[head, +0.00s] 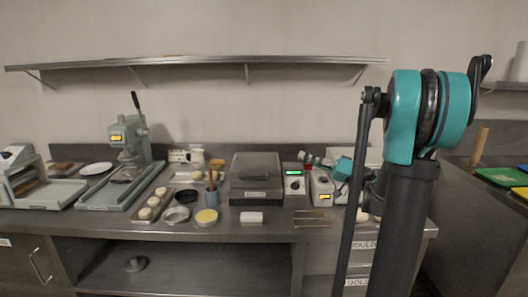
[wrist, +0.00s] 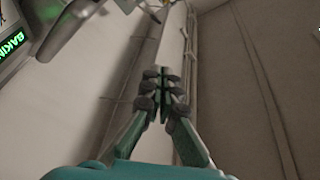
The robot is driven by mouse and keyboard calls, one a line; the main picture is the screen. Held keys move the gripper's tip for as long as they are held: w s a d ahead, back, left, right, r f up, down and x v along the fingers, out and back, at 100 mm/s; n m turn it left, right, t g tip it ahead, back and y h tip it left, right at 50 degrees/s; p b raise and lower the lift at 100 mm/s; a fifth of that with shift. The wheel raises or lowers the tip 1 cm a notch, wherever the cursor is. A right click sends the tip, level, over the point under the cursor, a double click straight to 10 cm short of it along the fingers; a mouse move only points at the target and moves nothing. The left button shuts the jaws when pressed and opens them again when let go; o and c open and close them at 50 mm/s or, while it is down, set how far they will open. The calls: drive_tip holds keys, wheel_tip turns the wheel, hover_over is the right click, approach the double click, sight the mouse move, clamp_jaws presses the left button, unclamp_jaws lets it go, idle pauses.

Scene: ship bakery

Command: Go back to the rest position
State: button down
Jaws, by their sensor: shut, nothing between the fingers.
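My gripper (wrist: 162,75) shows in the wrist view with its teal and black fingers shut together and nothing between them. Beyond the fingers the wrist view shows pale, blurred surfaces and no object touching them. In the head view, my arm with its teal joint stands tall at the right.
A steel counter (head: 270,232) holds a dark lidded box (head: 256,180), a press (head: 128,145), a tray of dough balls (head: 150,208) and small devices (head: 294,183). A long shelf (head: 200,62) runs above. Coloured boards (head: 500,177) lie at the far right.

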drive_tip(key=s+a+f+m+g+h, duration=0.2)
drive_tip(key=s+a+f+h, duration=0.25)
drive_tip(key=f, duration=0.45)
drive_tip(key=s+a+f+m+g+h, duration=0.1)
drive_tip(key=s+a+f+h, duration=0.25)
drive_tip(key=s+f, duration=0.35)
drive_tip(key=s+d+f+m+h, duration=0.1)
drive_tip(key=s+d+f+h, duration=1)
drive_tip(key=s+d+f, duration=0.1)
drive_tip(key=shift+d+f, duration=0.4)
drive_tip(key=shift+f, duration=0.4)
